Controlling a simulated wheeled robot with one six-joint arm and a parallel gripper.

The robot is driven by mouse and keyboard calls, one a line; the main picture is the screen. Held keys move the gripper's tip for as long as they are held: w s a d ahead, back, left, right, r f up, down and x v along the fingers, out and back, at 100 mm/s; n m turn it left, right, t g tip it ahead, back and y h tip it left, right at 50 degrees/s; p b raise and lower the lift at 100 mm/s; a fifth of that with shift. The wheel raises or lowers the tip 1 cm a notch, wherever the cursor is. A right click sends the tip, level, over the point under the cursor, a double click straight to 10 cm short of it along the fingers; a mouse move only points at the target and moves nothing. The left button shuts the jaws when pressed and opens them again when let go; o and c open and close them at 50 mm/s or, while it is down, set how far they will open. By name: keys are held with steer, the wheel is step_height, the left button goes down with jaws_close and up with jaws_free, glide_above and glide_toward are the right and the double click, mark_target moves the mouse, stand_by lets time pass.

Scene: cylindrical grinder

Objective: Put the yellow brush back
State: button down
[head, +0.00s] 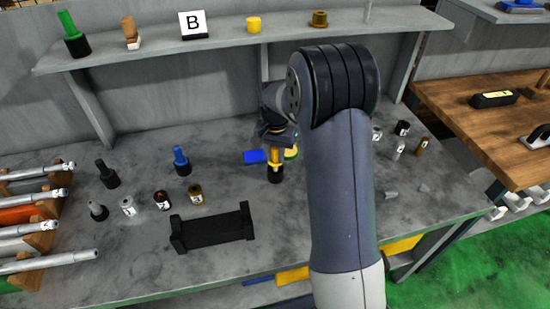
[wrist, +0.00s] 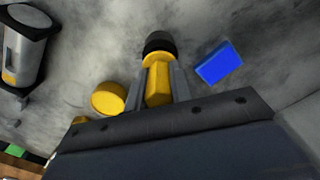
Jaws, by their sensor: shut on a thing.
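The yellow brush (head: 275,173) has a yellow handle and a black round head. My gripper (head: 273,155) is shut on its handle, with the black head pointing down at the grey bench (head: 225,270). In the wrist view, the brush (wrist: 158,85) sits between the two fingers of my gripper (wrist: 158,78), its black head beyond the fingertips. I cannot tell whether the head touches the bench. A green brush (head: 74,35) stands on the upper shelf at the left. A blue brush (head: 181,160) and a black brush (head: 107,173) stand on the bench.
A blue block (head: 254,157) and a yellow round piece (head: 291,153) lie close beside the brush. A black cradle (head: 212,230) stands in front. The shelf (head: 130,50) carries a B sign (head: 193,24), a yellow cylinder (head: 253,24) and a brass piece (head: 319,18). Small bottles (head: 162,200) stand at left.

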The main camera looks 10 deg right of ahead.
steer(key=shift+f, duration=1)
steer(key=shift+f, duration=0.1)
steer(key=shift+f+b, duration=0.3)
steer(key=shift+f, duration=0.1)
steer(key=c, duration=1.3)
jaws_free()
steer(key=shift+o, duration=0.2)
steer(key=shift+r, duration=0.1)
step_height(320, 180, up, 13)
steer(key=shift+f, duration=0.1)
